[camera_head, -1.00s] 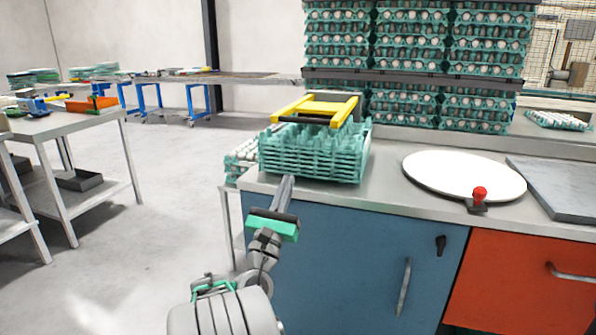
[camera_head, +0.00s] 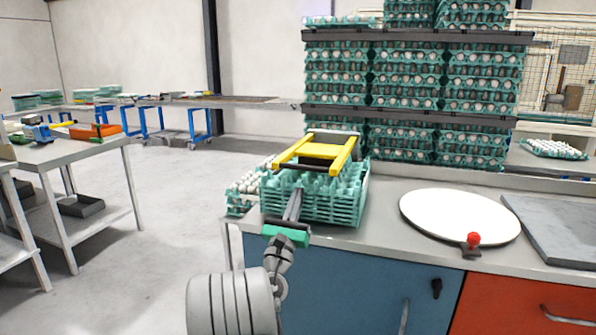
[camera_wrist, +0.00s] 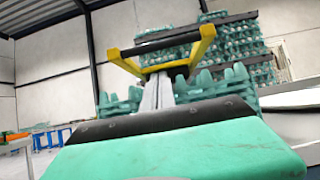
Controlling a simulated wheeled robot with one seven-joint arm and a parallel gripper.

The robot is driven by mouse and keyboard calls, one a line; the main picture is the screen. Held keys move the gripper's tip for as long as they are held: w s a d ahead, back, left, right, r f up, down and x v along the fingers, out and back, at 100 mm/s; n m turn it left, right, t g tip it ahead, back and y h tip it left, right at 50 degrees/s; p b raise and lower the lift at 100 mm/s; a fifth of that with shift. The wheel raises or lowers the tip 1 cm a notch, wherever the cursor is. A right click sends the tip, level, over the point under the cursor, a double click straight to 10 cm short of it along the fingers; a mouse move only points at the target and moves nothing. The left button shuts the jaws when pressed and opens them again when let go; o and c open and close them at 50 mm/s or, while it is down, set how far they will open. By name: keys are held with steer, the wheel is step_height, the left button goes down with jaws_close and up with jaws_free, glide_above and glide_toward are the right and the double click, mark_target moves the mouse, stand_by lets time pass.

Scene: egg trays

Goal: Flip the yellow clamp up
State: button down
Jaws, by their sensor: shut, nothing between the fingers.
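The yellow clamp (camera_head: 345,155) sits on top of a stack of green egg trays (camera_head: 345,205) at the left end of the counter. The clamp also shows in the wrist view (camera_wrist: 203,47), above and ahead of the fingers. My gripper (camera_head: 297,194) is shut and empty, in front of the stack with its fingertips below the clamp's near black bar. In the wrist view the fingers (camera_wrist: 158,90) point toward the gap under that bar. Whether they touch the clamp or trays I cannot tell.
A white round board (camera_head: 460,215) and a red-knobbed lever (camera_head: 473,240) are on the counter to the right. Tall stacks of egg-filled trays (camera_head: 410,90) stand behind. White eggs (camera_head: 250,180) sit left of the tray stack. A metal table (camera_head: 70,150) stands far left.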

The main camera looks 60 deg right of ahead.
steer(key=r, duration=0.2)
steer(key=d+r, duration=0.1)
steer(key=r, duration=0.1)
steer(key=shift+p, duration=0.35)
